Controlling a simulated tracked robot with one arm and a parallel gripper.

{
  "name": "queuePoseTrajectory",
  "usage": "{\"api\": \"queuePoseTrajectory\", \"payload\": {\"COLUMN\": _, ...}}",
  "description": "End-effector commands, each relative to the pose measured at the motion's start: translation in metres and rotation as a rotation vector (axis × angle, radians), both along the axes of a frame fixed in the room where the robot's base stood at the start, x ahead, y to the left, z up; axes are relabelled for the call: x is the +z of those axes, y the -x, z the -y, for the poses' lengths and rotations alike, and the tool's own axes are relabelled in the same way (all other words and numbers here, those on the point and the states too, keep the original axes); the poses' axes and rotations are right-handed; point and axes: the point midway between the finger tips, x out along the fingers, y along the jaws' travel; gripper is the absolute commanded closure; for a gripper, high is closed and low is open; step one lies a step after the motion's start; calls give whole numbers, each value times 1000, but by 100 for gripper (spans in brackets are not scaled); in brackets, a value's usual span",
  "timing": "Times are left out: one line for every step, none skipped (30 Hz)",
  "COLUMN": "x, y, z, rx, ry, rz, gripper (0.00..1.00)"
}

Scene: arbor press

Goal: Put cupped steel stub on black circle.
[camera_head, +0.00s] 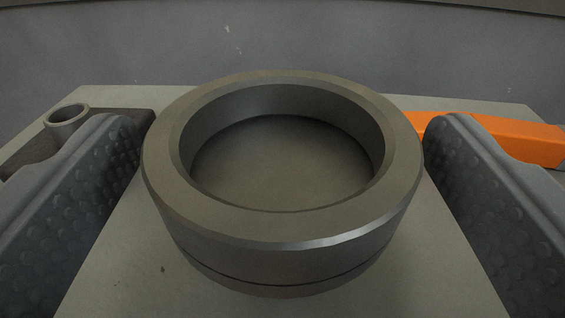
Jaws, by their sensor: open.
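A wide, round grey steel piece with a hollow top (285,228) stands upright in the middle of the camera_head view. It looks like the cupped steel stub; I cannot tell whether its hollow has a floor of its own. My gripper (284,150) is open, with one dark, dimpled finger on the left and one on the right of the steel piece. No black circle is in view.
The piece stands on a flat grey-beige surface (105,272). A small open tube (67,121) stands on a dark block (28,152) behind the left finger. An orange bar (515,138) lies behind the right finger. A grey wall (330,45) closes the back.

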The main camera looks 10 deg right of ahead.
Motion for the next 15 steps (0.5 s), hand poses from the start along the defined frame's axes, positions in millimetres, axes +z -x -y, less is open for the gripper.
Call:
{"api": "queuePoseTrajectory", "payload": {"x": 0, "y": 6, "z": -1, "rx": 0, "ry": 2, "rz": 2, "gripper": 14}}
{"api": "queuePoseTrajectory", "payload": {"x": 0, "y": 9, "z": -2, "rx": 1, "ry": 2, "rz": 1, "gripper": 14}}
{"api": "queuePoseTrajectory", "payload": {"x": -1, "y": 14, "z": -2, "rx": 1, "ry": 2, "rz": -2, "gripper": 14}}
{"api": "queuePoseTrajectory", "payload": {"x": -2, "y": 18, "z": -2, "rx": 0, "ry": 1, "rz": -3, "gripper": 14}}
{"api": "queuePoseTrajectory", "payload": {"x": -1, "y": 22, "z": -3, "rx": 1, "ry": 1, "rz": -4, "gripper": 14}}
{"api": "queuePoseTrajectory", "payload": {"x": 0, "y": 27, "z": -4, "rx": 0, "ry": 1, "rz": -3, "gripper": 14}}
{"api": "queuePoseTrajectory", "payload": {"x": 1, "y": 31, "z": -5, "rx": 1, "ry": 1, "rz": -1, "gripper": 14}}
{"api": "queuePoseTrajectory", "payload": {"x": 2, "y": 35, "z": -6, "rx": 1, "ry": 2, "rz": -1, "gripper": 14}}
{"api": "queuePoseTrajectory", "payload": {"x": 1, "y": 40, "z": -6, "rx": 1, "ry": 2, "rz": -3, "gripper": 14}}
{"api": "queuePoseTrajectory", "payload": {"x": 0, "y": 44, "z": -6, "rx": 1, "ry": 0, "rz": -4, "gripper": 14}}
{"api": "queuePoseTrajectory", "payload": {"x": 0, "y": 48, "z": -7, "rx": 1, "ry": 0, "rz": -4, "gripper": 14}}
{"api": "queuePoseTrajectory", "payload": {"x": 1, "y": 53, "z": -8, "rx": 2, "ry": 1, "rz": -2, "gripper": 14}}
{"api": "queuePoseTrajectory", "payload": {"x": 3, "y": 57, "z": -8, "rx": 2, "ry": 1, "rz": 0, "gripper": 14}}
{"api": "queuePoseTrajectory", "payload": {"x": 3, "y": 62, "z": -8, "rx": 2, "ry": 0, "rz": 1, "gripper": 14}}
{"api": "queuePoseTrajectory", "payload": {"x": 3, "y": 68, "z": -9, "rx": 1, "ry": -1, "rz": 0, "gripper": 14}}
